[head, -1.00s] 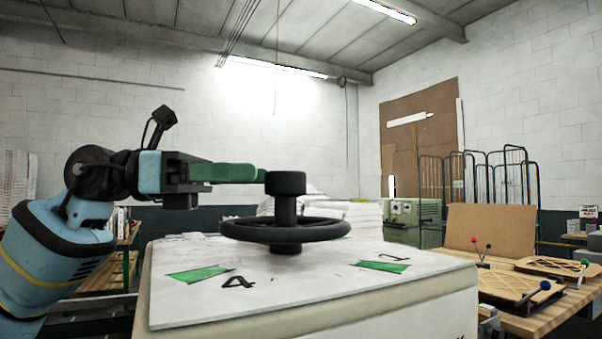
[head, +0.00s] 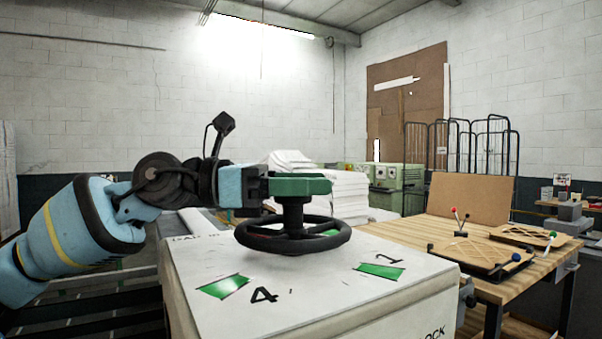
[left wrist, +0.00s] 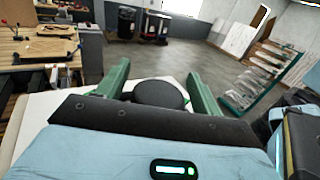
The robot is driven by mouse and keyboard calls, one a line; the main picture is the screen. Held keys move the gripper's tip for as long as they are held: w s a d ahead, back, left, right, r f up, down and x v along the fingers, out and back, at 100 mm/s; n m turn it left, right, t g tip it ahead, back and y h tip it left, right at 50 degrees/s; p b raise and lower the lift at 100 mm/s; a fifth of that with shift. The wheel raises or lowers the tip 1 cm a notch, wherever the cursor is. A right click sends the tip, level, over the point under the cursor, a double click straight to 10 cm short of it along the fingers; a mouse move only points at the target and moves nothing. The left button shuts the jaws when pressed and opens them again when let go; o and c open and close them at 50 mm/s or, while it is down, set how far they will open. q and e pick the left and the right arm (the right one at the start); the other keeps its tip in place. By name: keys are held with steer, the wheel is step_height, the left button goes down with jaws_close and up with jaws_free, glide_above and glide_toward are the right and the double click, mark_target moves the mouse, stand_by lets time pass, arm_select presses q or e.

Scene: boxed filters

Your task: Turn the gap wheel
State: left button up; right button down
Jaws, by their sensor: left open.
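The black gap wheel (head: 338,243) lies flat on top of a white box-shaped machine (head: 330,290), with a post (head: 293,215) rising from its middle. My left gripper (head: 312,185) reaches in from the left at the height of the post's top, above the rim. Its green finger hides the round knob in the head view. In the left wrist view the knob (left wrist: 160,94) sits between the two green fingers of the left gripper (left wrist: 159,72), which are apart with gaps on both sides. My right gripper is in neither view.
Green marks (head: 223,286) and the numbers 4 and 1 are on the machine's top. A wooden workbench (head: 440,235) with lever-topped fixtures (head: 480,252) stands at the right. White stacks (head: 345,192) and a green machine (head: 395,182) are behind. Open floor (left wrist: 190,60) shows in the wrist view.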

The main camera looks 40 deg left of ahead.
arm_select(q)
steer(key=shift+c, duration=0.3)
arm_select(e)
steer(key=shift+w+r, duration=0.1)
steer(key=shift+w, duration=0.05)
arm_select(q)
steer(key=c, duration=1.3)
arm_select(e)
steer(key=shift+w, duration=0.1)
arm_select(q)
steer(key=shift+w+f, duration=0.1)
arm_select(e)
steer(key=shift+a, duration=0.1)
